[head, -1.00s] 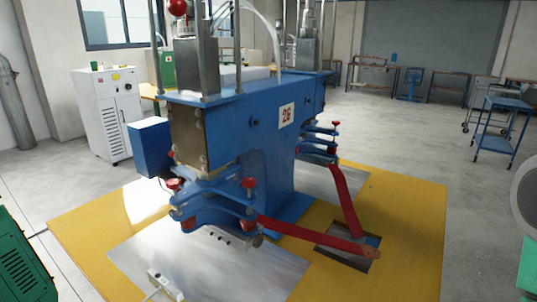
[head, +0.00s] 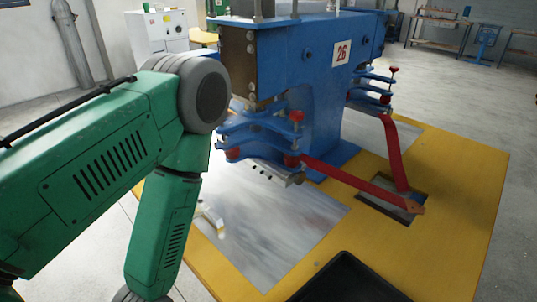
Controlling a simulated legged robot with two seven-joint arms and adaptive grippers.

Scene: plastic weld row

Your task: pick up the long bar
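No loose long bar shows clearly in the head view. A small pale piece (head: 212,218) lies on the shiny metal plate at the machine's foot, partly hidden by my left arm. I cannot tell whether it is the long bar. My green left arm comes in from the left and bends down out of the bottom edge, so its gripper is out of the picture. My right arm and gripper are not in view.
The blue machine (head: 330,90) stands on a yellow platform (head: 455,215). Its red pedal bars (head: 345,178) reach out low to the right. A black tray (head: 345,270) shows at the bottom edge. A white cabinet (head: 150,35) stands behind. Open floor lies at the right.

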